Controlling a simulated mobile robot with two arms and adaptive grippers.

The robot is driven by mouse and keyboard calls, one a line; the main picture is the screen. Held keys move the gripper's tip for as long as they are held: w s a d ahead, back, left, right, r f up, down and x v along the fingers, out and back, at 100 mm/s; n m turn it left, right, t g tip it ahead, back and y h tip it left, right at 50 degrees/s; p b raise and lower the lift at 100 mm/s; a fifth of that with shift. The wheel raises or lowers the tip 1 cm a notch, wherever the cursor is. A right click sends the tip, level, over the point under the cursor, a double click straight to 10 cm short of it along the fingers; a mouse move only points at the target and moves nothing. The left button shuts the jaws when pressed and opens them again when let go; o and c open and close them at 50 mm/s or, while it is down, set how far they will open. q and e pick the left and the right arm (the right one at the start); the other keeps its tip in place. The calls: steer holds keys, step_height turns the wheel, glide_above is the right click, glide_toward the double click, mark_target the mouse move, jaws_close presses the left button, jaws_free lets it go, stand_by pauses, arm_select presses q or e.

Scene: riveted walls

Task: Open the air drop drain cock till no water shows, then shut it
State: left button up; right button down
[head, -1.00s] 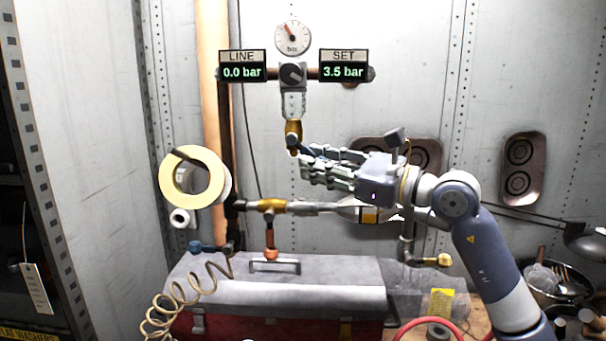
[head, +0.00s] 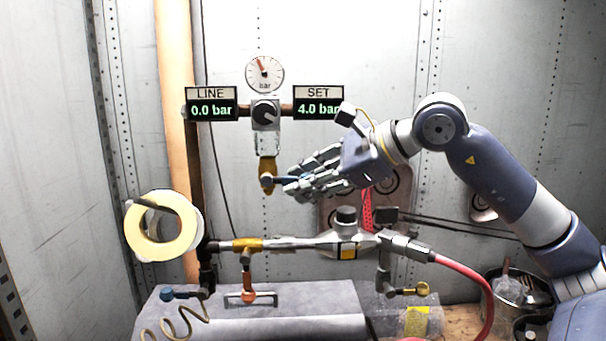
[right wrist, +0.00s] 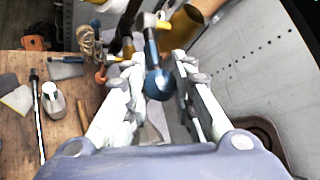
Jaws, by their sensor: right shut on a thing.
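The brass drain cock (head: 267,166) hangs under the clear air drop bowl (head: 267,143). Its dark blue lever (head: 283,179) points right toward my right gripper (head: 289,186). In the right wrist view a blue rounded lever end (right wrist: 158,83) lies between the fingers of my right gripper (right wrist: 156,75), which is shut on it. Water in the bowl is too small to make out. The line display (head: 211,110) reads 0.0 bar and the set display (head: 317,110) reads 4.0 bar. My left gripper is out of view.
A pipe (head: 290,243) with a copper-coloured lever valve (head: 248,297) runs below the cock. A red hose (head: 470,268) hangs right. A tape roll (head: 160,228) is at left. A grey-lidded box (head: 300,312) stands below.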

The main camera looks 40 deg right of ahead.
steer(key=shift+r, duration=0.1)
stand_by(0.4)
steer(key=c, duration=1.3)
jaws_free()
steer(key=v, duration=1.2)
steer(key=shift+a, duration=0.1)
